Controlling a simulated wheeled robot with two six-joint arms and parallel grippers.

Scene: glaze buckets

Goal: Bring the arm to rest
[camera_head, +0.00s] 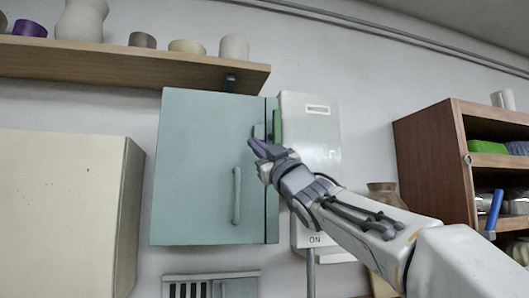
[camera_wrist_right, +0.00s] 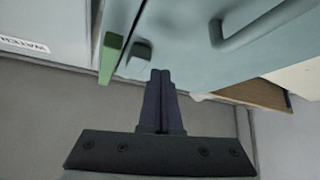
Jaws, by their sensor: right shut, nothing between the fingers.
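My right gripper (camera_head: 257,148) is raised in front of the wall, its arm coming in from the lower right. Its fingers are shut and empty, pointing at the right edge of a pale teal cabinet (camera_head: 200,165). In the right wrist view the shut fingers (camera_wrist_right: 160,80) lie just below a small dark catch (camera_wrist_right: 139,52) and beside a green lever (camera_wrist_right: 111,55). I cannot tell whether the fingers touch the cabinet. The cabinet door looks closed, with a vertical handle (camera_head: 236,195). My left gripper is not in view.
A white box (camera_head: 312,130) with an "ON" label below stands right of the cabinet. A wooden shelf (camera_head: 120,64) with several pots runs above. A cream cabinet (camera_head: 60,210) is at left. A brown shelf unit (camera_head: 430,150) and a vase (camera_head: 386,193) are at right.

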